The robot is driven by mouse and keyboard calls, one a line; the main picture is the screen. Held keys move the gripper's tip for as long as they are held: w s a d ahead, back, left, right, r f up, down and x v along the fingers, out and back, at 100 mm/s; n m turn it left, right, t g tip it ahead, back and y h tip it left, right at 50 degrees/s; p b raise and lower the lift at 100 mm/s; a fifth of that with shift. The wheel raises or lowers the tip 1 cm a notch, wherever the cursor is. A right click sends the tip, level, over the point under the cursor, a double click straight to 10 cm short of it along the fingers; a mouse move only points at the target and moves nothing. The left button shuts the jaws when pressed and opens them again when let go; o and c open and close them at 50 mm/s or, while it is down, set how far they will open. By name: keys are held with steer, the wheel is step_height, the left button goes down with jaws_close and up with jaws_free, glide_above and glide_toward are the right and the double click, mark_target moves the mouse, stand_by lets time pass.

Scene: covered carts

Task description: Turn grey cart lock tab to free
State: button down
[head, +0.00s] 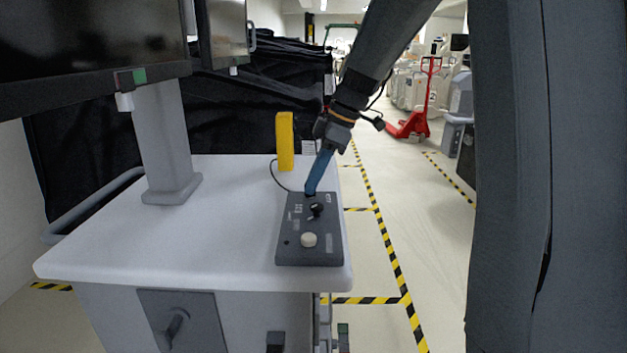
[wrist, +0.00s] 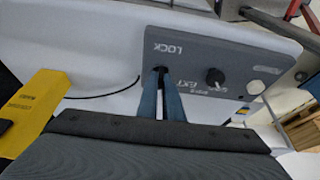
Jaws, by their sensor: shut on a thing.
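The dark grey control panel (head: 288,227) lies on the light cart top (head: 215,240), near its right edge. In the wrist view the panel (wrist: 205,52) carries the word LOCK beside a small dark lock tab (wrist: 161,70). My gripper (head: 310,192) reaches down to the panel's far end. In the wrist view the blue fingers of my gripper (wrist: 162,78) are closed together on the tab, which they mostly hide. I cannot clearly tell which way the tab is turned.
A yellow upright device (head: 285,141) with a cable stands behind. A monitor post (head: 165,145) rises at left. A red pallet jack (head: 415,120) stands farther off.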

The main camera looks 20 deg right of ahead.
steer(key=c, duration=1.9)
jaws_free()
steer(key=shift+b+v, duration=0.3)
steer(key=shift+v, duration=3.6)
steer(key=shift+r, duration=0.1)
